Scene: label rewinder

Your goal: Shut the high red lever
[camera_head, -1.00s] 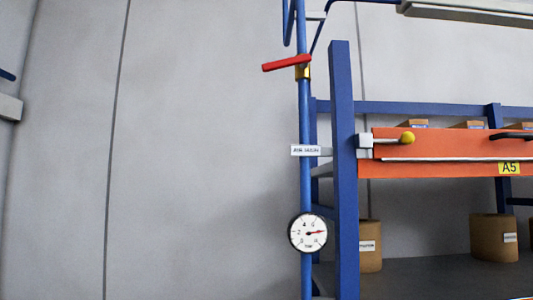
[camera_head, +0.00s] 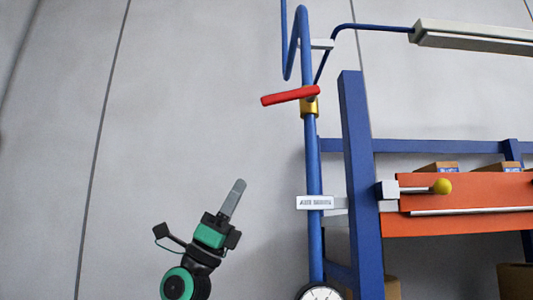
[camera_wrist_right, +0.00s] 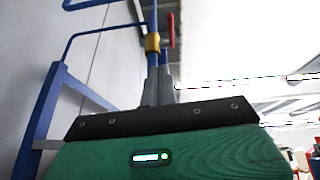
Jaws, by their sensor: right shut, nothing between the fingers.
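The red lever (camera_head: 290,95) sits high on the blue vertical pipe (camera_head: 311,155), at a brass valve body (camera_head: 309,106). It points to the left, across the pipe, tilted slightly. In the right wrist view the red lever (camera_wrist_right: 171,30) shows beyond the fingertips, beside the brass valve (camera_wrist_right: 153,43). My right gripper (camera_head: 236,190) is shut and empty, below and to the left of the lever, pointing up and apart from it. Its fingers (camera_wrist_right: 158,82) also show in the right wrist view. My left gripper is out of view.
A blue rack post (camera_head: 361,180) and an orange beam (camera_head: 460,222) with a yellow-knobbed rod (camera_head: 441,187) stand right of the pipe. A white label plate (camera_head: 315,202) and a gauge (camera_head: 320,292) are lower on the pipe. Bare wall lies left.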

